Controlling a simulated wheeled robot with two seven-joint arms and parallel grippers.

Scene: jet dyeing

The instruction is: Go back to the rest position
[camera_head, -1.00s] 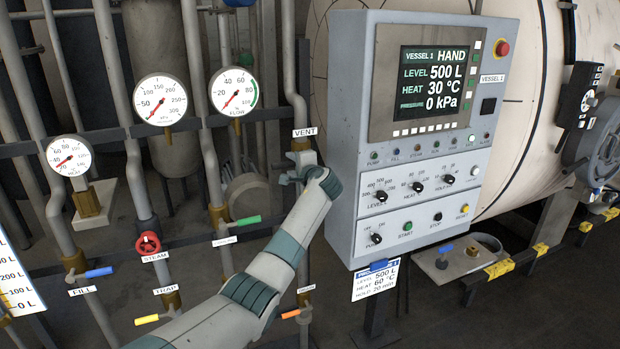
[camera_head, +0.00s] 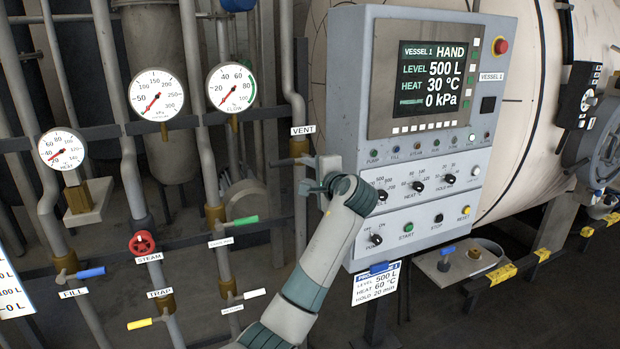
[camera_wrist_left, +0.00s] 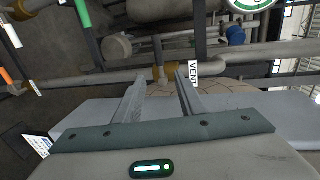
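My left gripper (camera_head: 313,187) is in front of the pipes, just left of the control panel (camera_head: 357,110). In the left wrist view its two fingers (camera_wrist_left: 158,88) stand apart with nothing between them. The VENT label (camera_wrist_left: 193,71) and a pipe show beyond the fingertips. The left forearm comes up from the bottom of the head view and overlaps the panel's lower left edge. My right gripper is not in view.
The panel's screen (camera_head: 437,75) reads HAND, 500 L, 30 °C, 0 kPa. Left of it are pipes with gauges (camera_head: 156,94), a red STEAM valve wheel (camera_head: 142,243) and coloured lever handles (camera_head: 90,272). A large pale vessel (camera_head: 535,100) stands behind the panel.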

